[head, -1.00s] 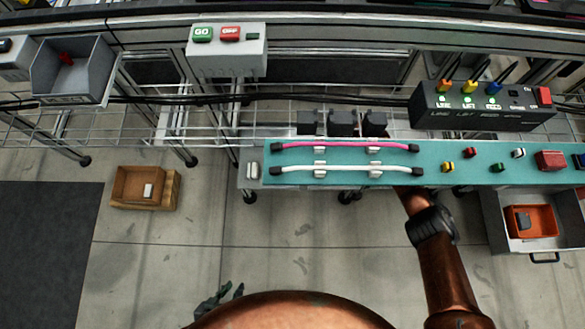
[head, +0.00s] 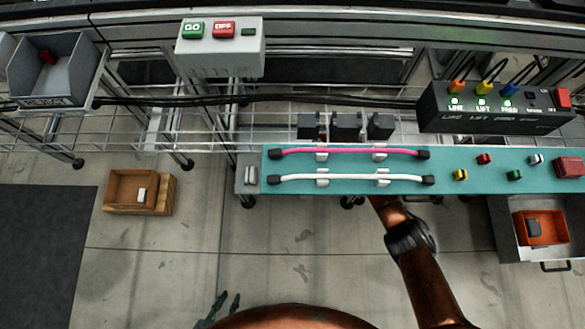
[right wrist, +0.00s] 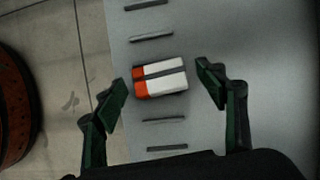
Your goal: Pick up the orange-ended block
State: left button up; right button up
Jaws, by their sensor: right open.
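In the right wrist view a white block with orange left end (right wrist: 160,77) lies on a grey slotted surface (right wrist: 225,130). A dark line runs along its length; I cannot tell if it is one block or two side by side. My right gripper (right wrist: 163,77) is open, with one finger on each side of the block and a gap to both. In the head view my right gripper is hidden beneath the teal board. My left gripper (head: 222,307) shows only partly at the bottom edge, far from the board; its jaw opening is unclear.
The teal board (head: 350,166) carries a pink and a white cable and several small coloured parts. A grey drawer (head: 500,228) with an orange bin is at right. A wooden box (head: 118,205) stands on the floor at left.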

jog(key=c, duration=1.3)
jog(key=shift+r, duration=0.2)
